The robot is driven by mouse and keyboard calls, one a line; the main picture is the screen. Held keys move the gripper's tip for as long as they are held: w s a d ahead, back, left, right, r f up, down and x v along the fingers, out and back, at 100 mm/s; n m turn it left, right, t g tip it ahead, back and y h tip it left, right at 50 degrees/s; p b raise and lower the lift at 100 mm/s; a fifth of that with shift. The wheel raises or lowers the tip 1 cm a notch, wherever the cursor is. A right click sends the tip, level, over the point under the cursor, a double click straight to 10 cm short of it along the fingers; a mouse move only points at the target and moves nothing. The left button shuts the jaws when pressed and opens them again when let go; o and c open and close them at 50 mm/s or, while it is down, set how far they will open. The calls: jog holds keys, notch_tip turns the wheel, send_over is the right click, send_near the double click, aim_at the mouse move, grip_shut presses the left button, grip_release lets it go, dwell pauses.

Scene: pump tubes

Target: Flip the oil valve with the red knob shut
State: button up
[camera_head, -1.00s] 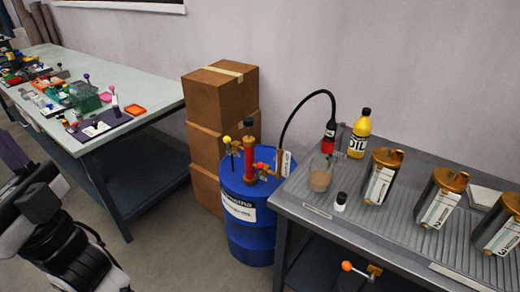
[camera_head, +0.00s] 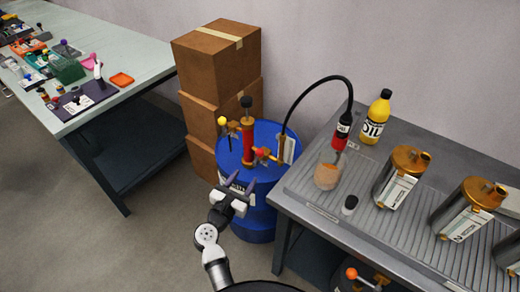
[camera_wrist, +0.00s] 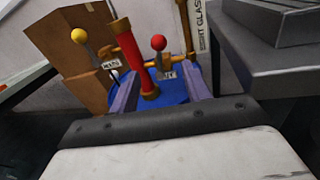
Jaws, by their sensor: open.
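A blue drum (camera_head: 256,215) carries a red hand pump (camera_head: 248,142) with brass fittings. The red knob (camera_head: 262,152) sits on a valve at the pump's right. In the wrist view the red knob (camera_wrist: 158,43) tops an upright lever, with a small tag (camera_wrist: 167,75) below it whose print I cannot read. A yellow knob (camera_wrist: 79,36) on another valve is left of the pump. My gripper (camera_head: 237,184) is open and empty in front of the drum. In the wrist view the red knob lies beyond and between my gripper's fingers (camera_wrist: 160,85), apart from them.
A black hose (camera_head: 320,84) arches from the drum to a red nozzle at a glass beaker (camera_head: 328,177) on the grey bench (camera_head: 330,225). Brown boxes (camera_head: 216,55) are stacked behind the drum. An orange knob (camera_head: 351,273) shows below the bench. The floor (camera_head: 160,240) left is open.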

aim_at(258, 157)
jog(key=p+x, duration=0.2)
jog(key=x, duration=1)
jog(key=shift+w+d+p, duration=0.15)
jog(key=shift+w+p, duration=0.1)
jog(key=shift+p, duration=0.1)
jog(key=shift+c, duration=0.5)
jog(key=shift+r, duration=0.1)
grip_shut()
